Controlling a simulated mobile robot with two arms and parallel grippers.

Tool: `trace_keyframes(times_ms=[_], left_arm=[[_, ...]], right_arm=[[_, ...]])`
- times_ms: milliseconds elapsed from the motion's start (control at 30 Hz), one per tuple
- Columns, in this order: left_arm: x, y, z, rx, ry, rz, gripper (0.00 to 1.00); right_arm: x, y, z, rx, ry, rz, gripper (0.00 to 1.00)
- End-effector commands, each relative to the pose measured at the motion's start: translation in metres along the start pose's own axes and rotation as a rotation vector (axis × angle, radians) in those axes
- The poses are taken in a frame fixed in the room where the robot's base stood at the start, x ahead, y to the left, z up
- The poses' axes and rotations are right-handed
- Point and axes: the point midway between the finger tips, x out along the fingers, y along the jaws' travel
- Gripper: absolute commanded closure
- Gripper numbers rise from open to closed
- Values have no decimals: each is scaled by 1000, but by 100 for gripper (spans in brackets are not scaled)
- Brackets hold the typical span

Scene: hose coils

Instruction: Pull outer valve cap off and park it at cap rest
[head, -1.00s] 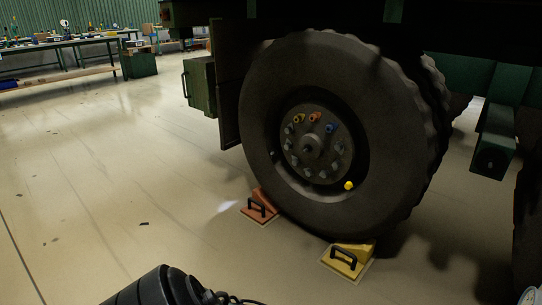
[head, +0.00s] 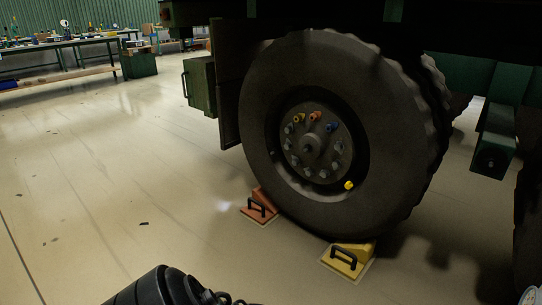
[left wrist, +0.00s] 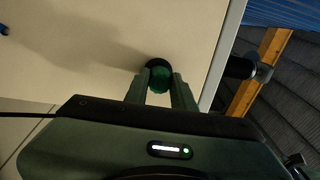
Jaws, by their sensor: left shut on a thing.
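A large dark wheel (head: 335,130) stands under the vehicle. A small yellow piece (head: 348,185) sits low on its rim, at the right; I cannot tell for sure that it is the outer valve cap. In the left wrist view my left gripper (left wrist: 158,84) is shut on a green round thing (left wrist: 158,74) with a dark ring around its far side. The fingers hide part of it, so I cannot tell what it is. The gripper is outside the head view. My right gripper is in neither view. I cannot make out a cap rest.
A red chock (head: 261,204) and a yellow chock (head: 348,258) stand against the tire. Coloured pieces (head: 314,117) sit on the hub's upper studs. The floor at left is open. A workbench (head: 65,45) stands far back. A pale surface (left wrist: 80,55) fills the wrist view's upper left.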

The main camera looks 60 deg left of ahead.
Motion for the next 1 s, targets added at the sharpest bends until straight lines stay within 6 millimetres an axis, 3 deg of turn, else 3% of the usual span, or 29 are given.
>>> trace_keyframes(times_ms=[267, 300, 367, 400, 1000], left_arm=[[0, 0, 0, 0, 0, 1, 100], [0, 0, 0, 0, 0, 1, 70], [0, 0, 0, 0, 0, 1, 53], [0, 0, 0, 0, 0, 1, 50], [0, 0, 0, 0, 0, 1, 45]], right_arm=[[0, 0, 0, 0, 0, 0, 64], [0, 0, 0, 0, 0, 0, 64], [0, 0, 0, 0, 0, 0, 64], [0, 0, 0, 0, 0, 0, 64], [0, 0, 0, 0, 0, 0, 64]])
